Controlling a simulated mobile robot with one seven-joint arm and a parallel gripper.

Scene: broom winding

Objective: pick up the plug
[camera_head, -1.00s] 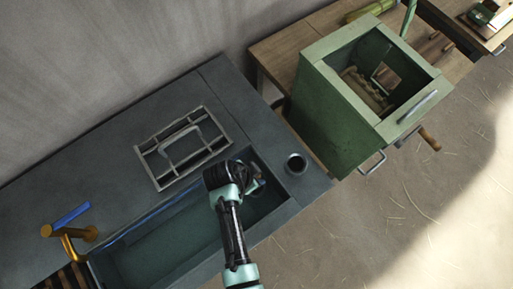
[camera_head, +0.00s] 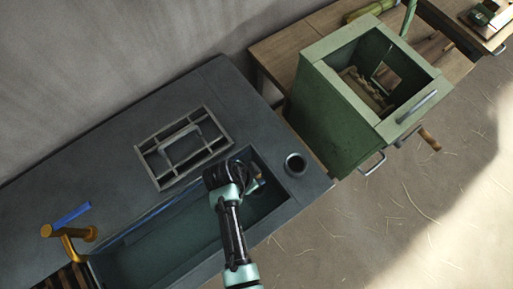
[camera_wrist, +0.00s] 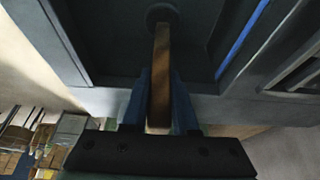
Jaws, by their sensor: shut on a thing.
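The plug has a brown wooden handle (camera_wrist: 161,68) and a dark round end (camera_wrist: 163,14), seen in the wrist view. My gripper (camera_wrist: 160,105) is shut on the handle, with one blue finger on each side. In the head view my gripper (camera_head: 256,184) is over the right end of the sink basin (camera_head: 180,246), and my wrist hides most of the plug. I cannot tell whether the plug's round end touches the basin floor.
The basin walls stand close around my gripper. A grey rack (camera_head: 184,146) lies on the counter (camera_head: 120,165) behind it. A round hole (camera_head: 296,163) is to the right. A brass tap (camera_head: 68,238) and blue bar (camera_head: 71,215) are at left. A green box (camera_head: 335,120) stands beyond.

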